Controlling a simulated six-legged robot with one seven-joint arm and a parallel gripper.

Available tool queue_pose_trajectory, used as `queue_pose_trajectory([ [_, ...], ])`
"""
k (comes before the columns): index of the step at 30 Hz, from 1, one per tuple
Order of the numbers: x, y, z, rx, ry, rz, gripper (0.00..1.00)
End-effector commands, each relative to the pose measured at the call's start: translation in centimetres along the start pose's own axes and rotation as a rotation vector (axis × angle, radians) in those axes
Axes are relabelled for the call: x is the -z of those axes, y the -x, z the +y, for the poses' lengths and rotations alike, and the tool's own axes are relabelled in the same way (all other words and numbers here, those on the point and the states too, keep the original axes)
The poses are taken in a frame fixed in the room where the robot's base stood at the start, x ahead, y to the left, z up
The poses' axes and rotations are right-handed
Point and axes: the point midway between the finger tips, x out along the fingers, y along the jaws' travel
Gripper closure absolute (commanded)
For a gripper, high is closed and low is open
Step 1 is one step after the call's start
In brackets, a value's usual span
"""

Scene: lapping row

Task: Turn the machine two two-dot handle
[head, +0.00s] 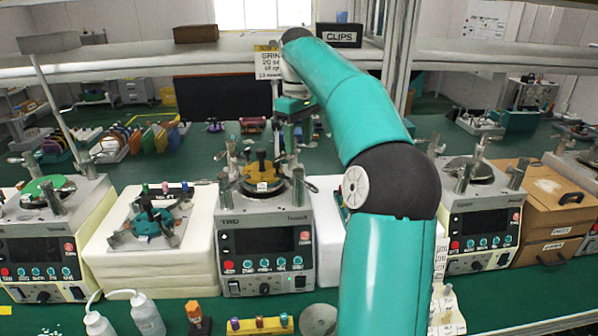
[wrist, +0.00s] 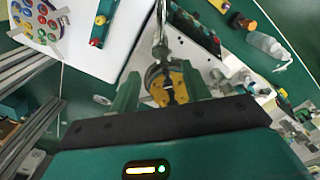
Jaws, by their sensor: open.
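The middle machine (head: 266,240) is a white and grey box with a dark screen and a row of knobs. Its label looks like TWO but is blurred. On its top a gold plate (head: 258,178) carries dark upright pieces, with metal posts around it. The gold plate also shows in the wrist view (wrist: 158,92), between my finger ends and beyond them. A metal post (wrist: 161,47) rises beside it. Dots on any handle are too small to read. My gripper (head: 287,128) is open and empty, pointing down above the back of this machine; it also shows in the wrist view (wrist: 158,88).
A similar machine (head: 40,240) stands at the left and another (head: 482,225) at the right. A white stand (head: 150,258) with a teal fixture is left of the middle machine. Bottles (head: 148,312) stand in front. A shelf (head: 180,62) crosses behind my arm.

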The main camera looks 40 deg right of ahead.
Motion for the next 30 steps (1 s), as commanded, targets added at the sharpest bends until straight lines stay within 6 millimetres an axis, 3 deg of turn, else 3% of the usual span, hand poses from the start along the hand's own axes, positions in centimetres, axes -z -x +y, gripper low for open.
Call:
queue_pose_trajectory([
  [12,0.0,-7.8,0.2,0.0,-0.002,0.0,0.53],
  [18,0.2,-9.4,0.3,-0.002,-0.001,0.002,0.53],
  [26,0.2,-9.6,0.3,-0.002,-0.001,0.003,0.53],
  [30,0.2,-9.6,0.3,-0.002,-0.001,0.003,0.78],
])
